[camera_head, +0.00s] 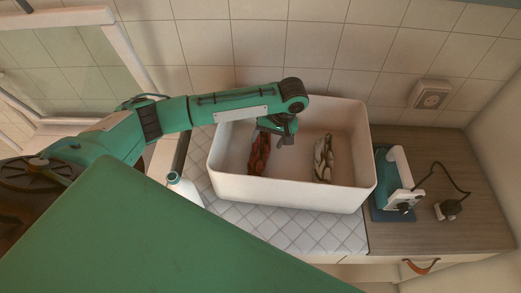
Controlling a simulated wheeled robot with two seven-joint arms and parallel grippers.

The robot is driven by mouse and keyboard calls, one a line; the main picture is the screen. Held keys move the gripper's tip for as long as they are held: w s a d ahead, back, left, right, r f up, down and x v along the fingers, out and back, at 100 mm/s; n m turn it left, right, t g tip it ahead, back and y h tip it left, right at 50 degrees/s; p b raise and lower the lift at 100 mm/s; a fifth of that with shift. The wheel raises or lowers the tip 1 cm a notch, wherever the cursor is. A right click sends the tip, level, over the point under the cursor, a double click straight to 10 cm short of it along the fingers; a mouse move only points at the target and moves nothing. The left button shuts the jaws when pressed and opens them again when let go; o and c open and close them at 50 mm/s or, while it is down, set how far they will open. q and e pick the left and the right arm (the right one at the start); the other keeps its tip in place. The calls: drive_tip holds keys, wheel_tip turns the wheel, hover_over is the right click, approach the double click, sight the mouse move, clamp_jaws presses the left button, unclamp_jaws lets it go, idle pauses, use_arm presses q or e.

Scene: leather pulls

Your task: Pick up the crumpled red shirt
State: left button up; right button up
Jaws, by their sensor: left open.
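The crumpled red shirt (259,154) lies in the left part of a white bin (290,188). It is dark red, bunched into a narrow bundle. My left arm comes in from the left over the bin's rim. My left gripper (284,141) points down inside the bin, just right of the red shirt's upper end. It is open and seems empty. I cannot tell whether it touches the shirt. My right gripper is not in view.
A black-and-white bundled cloth (323,159) lies in the bin's right part. A teal iron (397,178) with a cord stands right of the bin on the wooden counter (445,226). A white bottle (184,188) stands left of the bin. The bin rests on a quilted pad (310,232).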

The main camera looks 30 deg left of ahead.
sight(265, 146)
use_arm(q)
drive_tip(key=shift+s+a+f, duration=0.1)
drive_tip(key=shift+a+f, duration=0.1)
drive_tip(key=shift+f, duration=0.45)
drive_tip(key=shift+s+f+p, duration=0.1)
drive_tip(key=shift+f+p, duration=0.15)
drive_tip(key=shift+p, duration=0.1)
drive_tip(key=p+x, duration=0.1)
drive_tip(key=x, duration=0.2)
drive_tip(key=shift+s+f+p, duration=0.25)
drive_tip(key=shift+p, duration=0.1)
drive_tip(key=shift+a+f, duration=0.1)
drive_tip(key=shift+f, duration=0.45)
drive_tip(key=c, duration=0.7)
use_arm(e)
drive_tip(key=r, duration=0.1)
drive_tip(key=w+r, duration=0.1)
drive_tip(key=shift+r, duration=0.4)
